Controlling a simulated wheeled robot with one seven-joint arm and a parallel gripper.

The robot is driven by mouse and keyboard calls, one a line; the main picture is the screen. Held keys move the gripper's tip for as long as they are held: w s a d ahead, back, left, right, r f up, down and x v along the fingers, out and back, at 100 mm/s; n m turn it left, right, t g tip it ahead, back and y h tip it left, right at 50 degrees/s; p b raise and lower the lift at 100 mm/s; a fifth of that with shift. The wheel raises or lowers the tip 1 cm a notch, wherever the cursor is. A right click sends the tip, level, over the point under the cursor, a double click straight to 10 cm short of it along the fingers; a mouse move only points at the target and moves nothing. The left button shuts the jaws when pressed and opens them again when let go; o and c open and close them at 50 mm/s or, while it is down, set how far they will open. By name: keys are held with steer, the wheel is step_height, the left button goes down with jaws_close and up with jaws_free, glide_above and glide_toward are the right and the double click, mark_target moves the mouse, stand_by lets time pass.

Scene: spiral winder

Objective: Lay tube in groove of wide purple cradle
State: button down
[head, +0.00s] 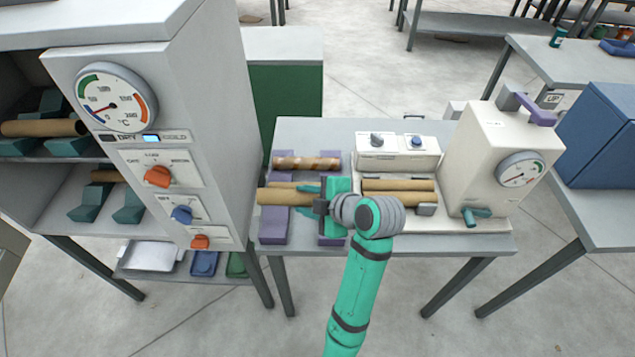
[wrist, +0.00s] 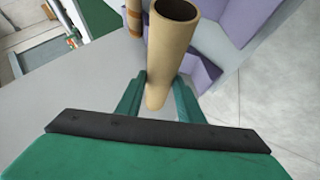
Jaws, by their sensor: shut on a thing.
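My gripper (head: 312,191) is shut on a plain brown cardboard tube (head: 280,198). The wrist view shows the tube (wrist: 170,50) between the two green fingers (wrist: 160,98), its hollow end facing up in that picture. The wide purple cradle (head: 274,232) stands on the left part of the table, with two purple supports running front to back; it also shows in the wrist view (wrist: 237,22). The held tube lies across or over the front part of the cradle. I cannot tell whether it touches the groove. My gripper hides part of the right support.
A spiral-striped tube (head: 305,162) lies across the cradle's back. Two plain tubes (head: 398,185) lie right of my gripper, before a white control box (head: 398,150). A white machine with a dial (head: 500,150) stands at right. A grey cabinet (head: 165,150) stands close at left.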

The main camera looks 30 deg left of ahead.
steer(key=shift+w, duration=0.1)
steer(key=shift+w+f, duration=0.1)
steer(key=shift+f, duration=1.25)
step_height(320, 180, down, 5)
steer(key=shift+f, duration=1.05)
steer(key=c, duration=1.1)
jaws_free()
